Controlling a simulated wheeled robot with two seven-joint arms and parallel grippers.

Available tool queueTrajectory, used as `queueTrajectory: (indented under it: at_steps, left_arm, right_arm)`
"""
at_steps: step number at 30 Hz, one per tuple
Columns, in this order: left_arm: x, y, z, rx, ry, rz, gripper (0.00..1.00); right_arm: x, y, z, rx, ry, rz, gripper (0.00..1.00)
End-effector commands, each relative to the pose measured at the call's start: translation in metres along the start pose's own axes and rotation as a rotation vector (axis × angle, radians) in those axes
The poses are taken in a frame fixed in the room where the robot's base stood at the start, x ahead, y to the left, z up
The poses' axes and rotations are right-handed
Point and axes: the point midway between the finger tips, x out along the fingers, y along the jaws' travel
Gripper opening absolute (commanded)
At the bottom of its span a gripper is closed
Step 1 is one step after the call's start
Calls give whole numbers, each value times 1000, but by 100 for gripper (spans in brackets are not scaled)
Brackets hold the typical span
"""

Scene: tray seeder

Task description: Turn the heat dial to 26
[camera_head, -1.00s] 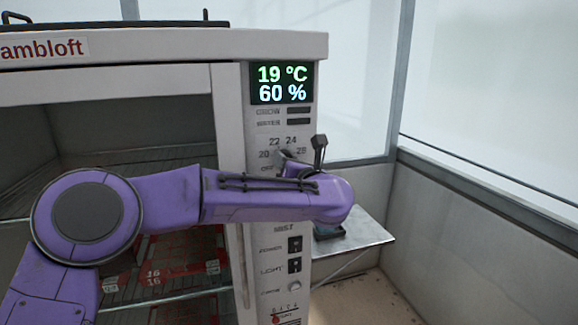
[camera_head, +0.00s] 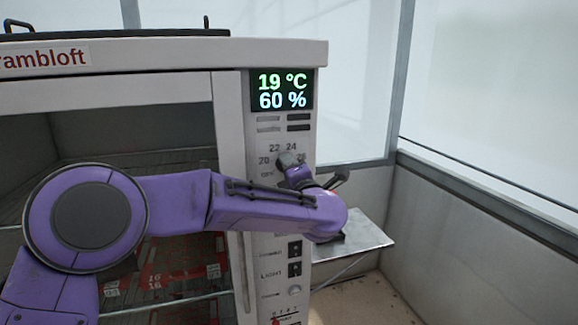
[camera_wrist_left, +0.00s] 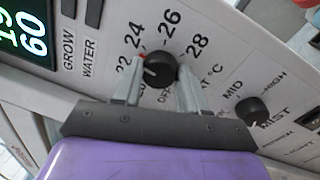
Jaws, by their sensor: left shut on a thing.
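The heat dial (camera_wrist_left: 158,70) is a round black knob on the cabinet's pale front panel, ringed by numbers from 20 to 28, with OFF below. In the left wrist view my left gripper (camera_wrist_left: 158,84) has one finger on each side of the knob and is shut on it. A short pale mark shows on the knob's left part, roughly toward 22 to 24; its exact reading is unclear. In the head view the gripper (camera_head: 290,160) covers the dial. The display (camera_head: 282,89) reads 19 °C and 60 %. My right gripper is out of view.
The black mist dial (camera_wrist_left: 252,110) sits close beside the heat dial. Below are switches (camera_head: 295,248) on the panel. The open cabinet with shelves and trays (camera_head: 180,270) lies left of the panel. A small metal side shelf (camera_head: 365,240) stands right.

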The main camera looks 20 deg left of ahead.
Motion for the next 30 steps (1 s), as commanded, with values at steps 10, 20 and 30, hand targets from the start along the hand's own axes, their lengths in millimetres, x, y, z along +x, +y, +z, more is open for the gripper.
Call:
queueTrajectory:
  at_steps: [10, 20, 30]
  left_arm:
    - [0, 3, 1, 327, -29, -2, 12]
    - [0, 3, 0, 640, -56, -5, 12]
    - [0, 2, -2, 934, -80, -8, 12]
  right_arm:
    - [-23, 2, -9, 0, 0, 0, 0]
    - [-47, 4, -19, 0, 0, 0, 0]
    - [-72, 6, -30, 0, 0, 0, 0]
